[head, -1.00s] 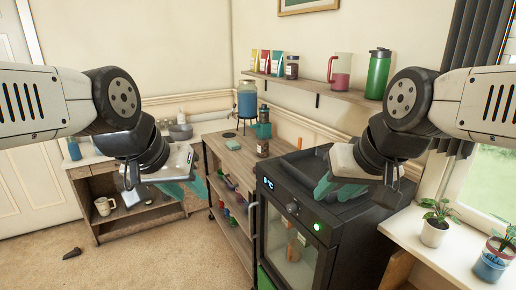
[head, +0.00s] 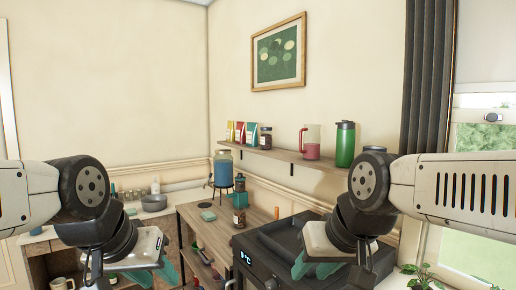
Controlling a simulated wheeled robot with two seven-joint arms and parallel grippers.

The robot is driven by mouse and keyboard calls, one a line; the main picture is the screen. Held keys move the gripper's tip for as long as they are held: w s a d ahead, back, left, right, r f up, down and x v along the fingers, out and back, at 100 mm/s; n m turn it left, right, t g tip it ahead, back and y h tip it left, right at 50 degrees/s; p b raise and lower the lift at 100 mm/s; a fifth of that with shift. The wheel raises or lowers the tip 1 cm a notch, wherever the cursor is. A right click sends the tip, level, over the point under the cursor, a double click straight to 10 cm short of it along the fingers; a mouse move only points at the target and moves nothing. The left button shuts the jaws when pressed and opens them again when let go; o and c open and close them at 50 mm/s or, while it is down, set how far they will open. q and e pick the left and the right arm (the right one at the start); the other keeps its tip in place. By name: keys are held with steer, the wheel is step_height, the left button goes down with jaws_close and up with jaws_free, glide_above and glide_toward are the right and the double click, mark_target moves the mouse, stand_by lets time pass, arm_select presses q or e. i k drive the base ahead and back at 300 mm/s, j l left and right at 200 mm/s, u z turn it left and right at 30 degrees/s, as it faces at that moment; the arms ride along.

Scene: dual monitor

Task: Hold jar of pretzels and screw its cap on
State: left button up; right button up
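A small brown jar (head: 240,221) stands upright on the wooden cart top. Another small dark jar with a dark lid (head: 265,138) stands on the wall shelf beside coloured packets. I cannot tell from here which one holds pretzels, and I make out no loose cap. My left gripper (head: 154,275) is at the lower left, its teal fingers apart and empty, well short of the cart jar. My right gripper (head: 314,270) is in front of the black oven at the lower right, its teal fingers apart and empty. Neither gripper touches a jar.
The wooden cart (head: 209,231) also bears a blue dispenser (head: 223,168) and a teal device. The black oven (head: 280,240) stands beside it. The wall shelf (head: 283,156) holds a pink pitcher (head: 311,143) and a green bottle (head: 345,145). A plant is at the lower right.

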mark_target(240, 212)
steer(key=i, duration=0.8)
steer(key=k+j+z, duration=0.15)
steer(key=j, duration=0.3)
steer(key=k+j+z, duration=0.35)
steer(key=k+j, duration=0.2)
steer(key=j, duration=0.2)
steer(key=i+j+z, duration=0.1)
steer(key=i, duration=0.35)
steer(key=i+j+z, duration=0.1)
steer(key=i+j, duration=0.2)
steer(key=i, duration=0.15)
steer(key=i+j+z, duration=0.1)
steer(key=i, duration=0.3)
steer(key=j, duration=0.1)
